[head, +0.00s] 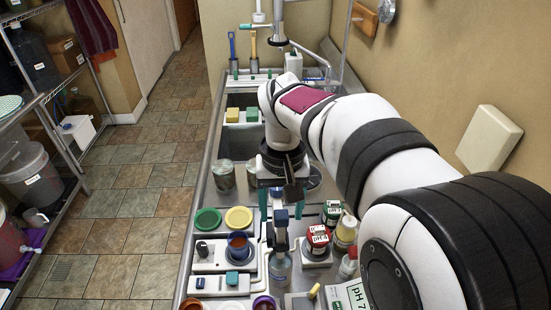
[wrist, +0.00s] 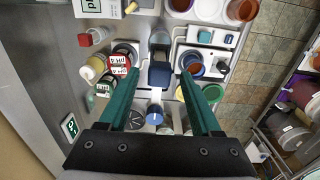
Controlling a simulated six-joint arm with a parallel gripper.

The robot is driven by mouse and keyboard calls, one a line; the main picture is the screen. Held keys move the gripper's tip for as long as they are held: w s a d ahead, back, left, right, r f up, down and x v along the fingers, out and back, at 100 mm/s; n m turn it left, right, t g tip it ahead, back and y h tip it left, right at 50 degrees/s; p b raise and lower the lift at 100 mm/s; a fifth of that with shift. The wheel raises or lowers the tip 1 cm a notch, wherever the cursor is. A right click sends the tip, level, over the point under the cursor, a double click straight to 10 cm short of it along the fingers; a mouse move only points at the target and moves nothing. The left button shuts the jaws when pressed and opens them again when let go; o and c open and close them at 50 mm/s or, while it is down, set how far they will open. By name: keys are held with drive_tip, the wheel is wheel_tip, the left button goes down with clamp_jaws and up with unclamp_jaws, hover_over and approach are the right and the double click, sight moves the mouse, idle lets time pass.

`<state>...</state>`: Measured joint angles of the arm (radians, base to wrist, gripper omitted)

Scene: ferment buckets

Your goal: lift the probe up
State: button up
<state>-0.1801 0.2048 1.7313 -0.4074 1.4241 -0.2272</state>
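What I take for the probe is an upright piece with a blue top and grey body (head: 281,238), standing over a small clear bottle (head: 280,266) on the counter. In the wrist view its dark blue-grey head (wrist: 160,76) lies between the fingertips, seen from above. My gripper (head: 282,206) points down over it, with two teal fingers. In the wrist view the fingers (wrist: 159,74) are wide apart, with a gap on each side of the head. I see no contact. The probe's lower end is hidden.
A white station with a blue-rimmed cup (head: 238,244) stands close left. Jars with red and green pH labels (head: 318,238) stand close right. Green and yellow lids (head: 238,218) lie on the steel counter. The sink (head: 240,140) is behind, and the wall bounds the right.

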wheel_tip(320, 180, up, 16)
drive_tip(key=shift+f, duration=0.15)
idle(1.2)
